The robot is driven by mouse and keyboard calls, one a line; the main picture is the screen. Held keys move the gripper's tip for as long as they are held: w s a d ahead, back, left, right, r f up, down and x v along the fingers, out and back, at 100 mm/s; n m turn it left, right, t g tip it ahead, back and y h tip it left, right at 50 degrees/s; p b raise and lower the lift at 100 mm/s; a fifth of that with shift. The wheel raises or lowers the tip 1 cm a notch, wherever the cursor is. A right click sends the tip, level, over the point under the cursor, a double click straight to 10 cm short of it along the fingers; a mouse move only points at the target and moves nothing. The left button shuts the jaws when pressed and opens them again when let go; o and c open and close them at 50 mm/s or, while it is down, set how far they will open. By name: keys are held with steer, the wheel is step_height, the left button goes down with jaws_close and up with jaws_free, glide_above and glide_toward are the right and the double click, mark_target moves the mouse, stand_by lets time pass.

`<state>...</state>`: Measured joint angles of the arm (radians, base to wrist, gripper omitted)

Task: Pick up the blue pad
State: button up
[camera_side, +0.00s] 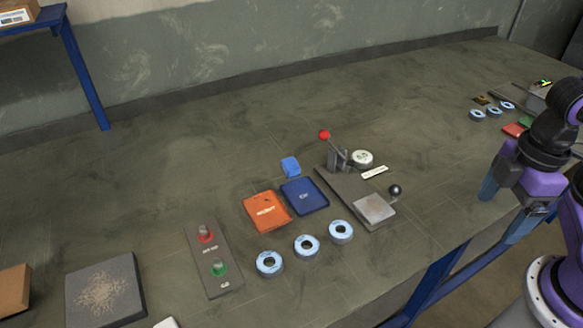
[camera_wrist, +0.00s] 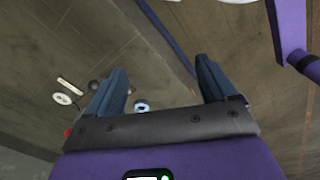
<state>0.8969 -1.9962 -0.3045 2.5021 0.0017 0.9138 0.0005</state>
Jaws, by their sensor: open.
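A small bright blue pad (camera_side: 290,167) lies on the grey table in the side view. It sits just behind a dark blue labelled tray (camera_side: 304,196), close to its far edge. My gripper (camera_side: 507,207) is far to the right, over the table's right front edge, well apart from the pad. Its fingers are spread with nothing between them. In the wrist view the two fingers (camera_wrist: 162,80) also stand apart and empty. I cannot make out the blue pad in the wrist view.
An orange tray (camera_side: 267,211) lies left of the dark blue tray. A lever fixture (camera_side: 354,195) with red and black knobs stands right of the pad. Several ring-shaped discs (camera_side: 307,246) lie in front. A button box (camera_side: 213,258) is left. Bare table lies behind the pad.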

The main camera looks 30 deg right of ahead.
steer(key=w+a+r+n, duration=0.1)
steer(key=w+a+r, duration=0.2)
steer(key=w+a, duration=0.7)
steer(key=n, duration=0.3)
glide_above(293, 162)
step_height(293, 162, down, 2)
steer(key=f, duration=1.1)
steer(key=shift+s, duration=0.35)
steer(key=shift+w+f, duration=0.15)
steer(key=shift+f, duration=1.35)
steer(key=shift+w+f, duration=0.1)
steer(key=shift+f, duration=1.35)
steer(key=c, duration=1.1)
